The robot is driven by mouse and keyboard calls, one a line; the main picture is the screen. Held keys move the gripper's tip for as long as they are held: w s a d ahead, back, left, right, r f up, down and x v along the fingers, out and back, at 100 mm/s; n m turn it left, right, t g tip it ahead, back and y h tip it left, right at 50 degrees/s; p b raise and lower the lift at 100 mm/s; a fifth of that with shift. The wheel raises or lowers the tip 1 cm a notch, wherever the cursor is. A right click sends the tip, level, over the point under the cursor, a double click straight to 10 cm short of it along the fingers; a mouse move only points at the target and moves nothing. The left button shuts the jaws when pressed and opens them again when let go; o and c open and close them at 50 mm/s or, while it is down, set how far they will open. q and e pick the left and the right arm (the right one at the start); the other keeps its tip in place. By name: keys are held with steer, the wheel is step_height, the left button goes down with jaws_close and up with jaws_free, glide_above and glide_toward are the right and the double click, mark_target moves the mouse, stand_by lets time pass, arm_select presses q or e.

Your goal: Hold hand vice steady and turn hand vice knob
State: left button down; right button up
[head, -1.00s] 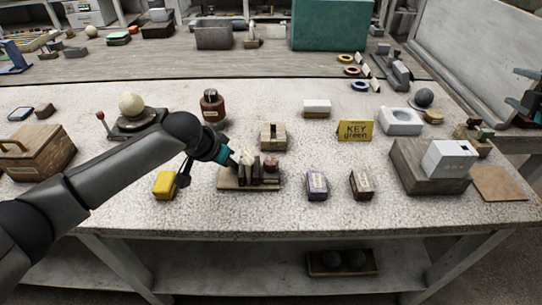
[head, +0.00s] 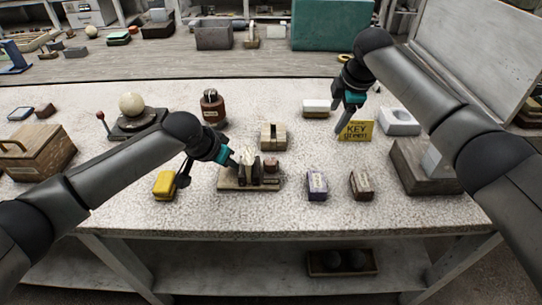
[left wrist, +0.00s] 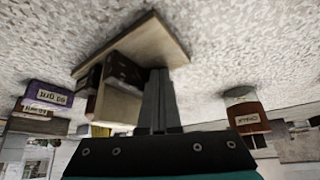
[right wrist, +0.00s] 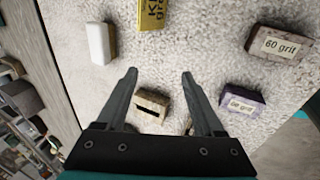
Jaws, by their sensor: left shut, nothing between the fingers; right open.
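No part is clearly recognisable as a hand vice or knob. The likeliest piece is a wooden board (head: 229,184) with upright dark blocks and a pale block, near the table's front; the board also shows in the left wrist view (left wrist: 168,48). My left gripper (head: 236,163) is shut and empty at the board's left part, close beside the blocks (left wrist: 124,72); contact cannot be told.
A notched wooden block (head: 273,137) stands behind the board. A brown jar (head: 211,106) and a yellow block (head: 164,184) are to the left. Purple (head: 317,186) and dark brown (head: 361,185) grit blocks stand to the right. A sphere (head: 131,104) rests on a dark stand.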

steer(key=s+a+r+n+g, duration=0.1)
steer(key=s+a+r, duration=0.1)
steer(key=a, duration=0.4)
steer(key=s+a+r+n+g, duration=0.2)
steer(key=s+a, duration=0.1)
steer(key=a, duration=0.2)
steer(key=n+g, duration=0.1)
steer(key=n, duration=0.1)
glide_toward(271, 161)
steer(key=shift+h, duration=0.4)
steer(key=f, duration=0.9)
steer(key=shift+w+a, duration=0.2)
steer(key=shift+a, duration=0.1)
steer(key=shift+r, duration=0.1)
jaws_close()
